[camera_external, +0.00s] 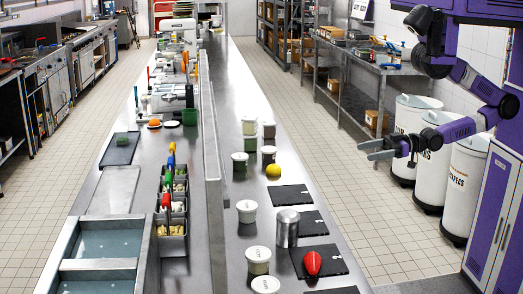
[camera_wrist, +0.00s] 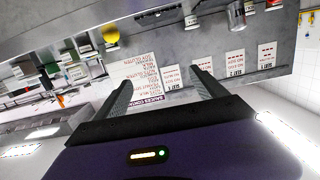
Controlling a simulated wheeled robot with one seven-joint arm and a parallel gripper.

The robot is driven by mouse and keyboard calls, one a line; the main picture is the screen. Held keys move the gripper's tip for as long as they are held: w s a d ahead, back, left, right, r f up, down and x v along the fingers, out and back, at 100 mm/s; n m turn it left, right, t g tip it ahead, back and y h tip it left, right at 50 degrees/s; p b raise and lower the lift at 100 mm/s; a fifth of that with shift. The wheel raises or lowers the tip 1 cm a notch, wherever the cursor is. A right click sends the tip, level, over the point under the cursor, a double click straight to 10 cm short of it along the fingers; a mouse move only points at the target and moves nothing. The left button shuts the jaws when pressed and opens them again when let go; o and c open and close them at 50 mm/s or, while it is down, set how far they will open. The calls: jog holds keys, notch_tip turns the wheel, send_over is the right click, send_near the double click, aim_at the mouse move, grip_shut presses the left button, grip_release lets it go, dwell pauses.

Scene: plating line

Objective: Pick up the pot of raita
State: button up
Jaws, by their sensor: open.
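Several small white-lidded pots stand on the steel counter (camera_external: 235,85) in the external view. In the wrist view, pots (camera_wrist: 76,72) show at the left, tilted in the picture. My gripper (camera_external: 369,150) is open and empty, in the air over the aisle to the right of the counter. Its spread fingers (camera_wrist: 163,84) show in the wrist view with nothing between them.
A yellow ball-like fruit (camera_external: 273,170), a steel canister (camera_external: 287,228) and a red object (camera_external: 312,263) on a dark slate (camera_external: 330,250) share the counter. Printed cards (camera_wrist: 205,68) show in the wrist view. White bins (camera_external: 465,185) stand at the right. The tiled aisle is clear.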

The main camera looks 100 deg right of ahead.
jog(key=w+a+t+y+b, duration=0.1)
jog(key=w+a, duration=0.2)
jog(key=w, duration=0.6)
jog(key=w+a+t+y, duration=0.1)
jog(key=w+a, duration=0.2)
jog(key=w, duration=0.6)
jog(key=n+g+y+b, duration=0.1)
jog(key=n+g+y, duration=0.1)
jog(key=n+g, duration=0.1)
send_over(252, 204)
jog(key=s, duration=0.5)
notch_tip(252, 204, down, 2)
jog(key=f, duration=0.2)
jog(key=f+g, duration=0.1)
jog(key=d+f+h, duration=0.1)
jog(key=shift+s+f+g, duration=0.25)
jog(key=shift+s+g, duration=0.05)
jog(key=shift+d+f+m, duration=0.1)
jog(key=shift+f+m, duration=0.1)
jog(key=shift+m, duration=0.1)
jog(key=shift+w+f, duration=0.15)
jog(key=shift+w, duration=0.25)
jog(key=x, duration=0.3)
jog(key=p+x, duration=0.1)
jog(key=x, duration=0.1)
jog(key=shift+w, duration=0.3)
jog(key=shift+w+a, duration=0.25)
jog(key=shift+w, duration=0.35)
